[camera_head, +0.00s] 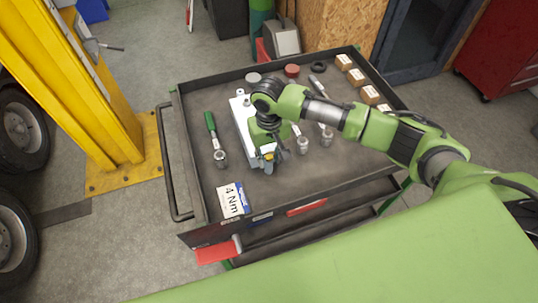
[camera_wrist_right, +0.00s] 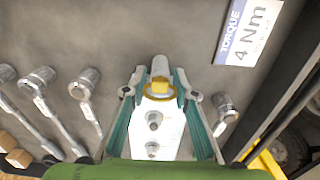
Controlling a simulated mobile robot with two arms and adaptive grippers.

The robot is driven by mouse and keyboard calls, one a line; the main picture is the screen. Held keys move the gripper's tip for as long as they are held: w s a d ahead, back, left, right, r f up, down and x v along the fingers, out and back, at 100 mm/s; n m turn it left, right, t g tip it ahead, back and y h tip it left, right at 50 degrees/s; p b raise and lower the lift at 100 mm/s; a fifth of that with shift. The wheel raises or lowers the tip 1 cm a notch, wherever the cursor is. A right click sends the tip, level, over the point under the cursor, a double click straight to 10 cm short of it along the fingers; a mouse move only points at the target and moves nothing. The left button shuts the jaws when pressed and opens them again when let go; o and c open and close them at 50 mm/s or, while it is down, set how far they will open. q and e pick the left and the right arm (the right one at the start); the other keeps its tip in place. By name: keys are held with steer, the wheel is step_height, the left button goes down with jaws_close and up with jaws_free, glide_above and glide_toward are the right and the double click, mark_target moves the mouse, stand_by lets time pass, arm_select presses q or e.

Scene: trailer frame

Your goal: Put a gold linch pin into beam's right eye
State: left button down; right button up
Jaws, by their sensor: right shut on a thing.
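My right gripper (camera_head: 268,165) points down over the tool cart at the end of a white holder (camera_head: 241,112). In the right wrist view its two teal fingers (camera_wrist_right: 160,92) stand either side of a gold linch pin (camera_wrist_right: 160,88), with a ring and a block-like head, and are shut on it. The pin is at the end of the white holder, which also carries bolt-like parts (camera_wrist_right: 154,121); whether it is clear of the holder I cannot tell. A beam with a right eye is not recognisable in either view. My left gripper is not in view.
The cart top (camera_head: 310,180) holds a green-handled wrench (camera_head: 212,130), several sockets and wrenches, small boxes (camera_head: 370,95) and a torque card (camera_head: 233,200). A yellow post (camera_head: 75,80) and wheels stand at the left. The cart's front right is clear.

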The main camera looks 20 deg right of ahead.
steer(key=o, duration=1.1)
steer(key=shift+c, duration=0.2)
step_height(320, 180, up, 12)
steer(key=shift+f, duration=0.1)
steer(key=shift+a, duration=0.1)
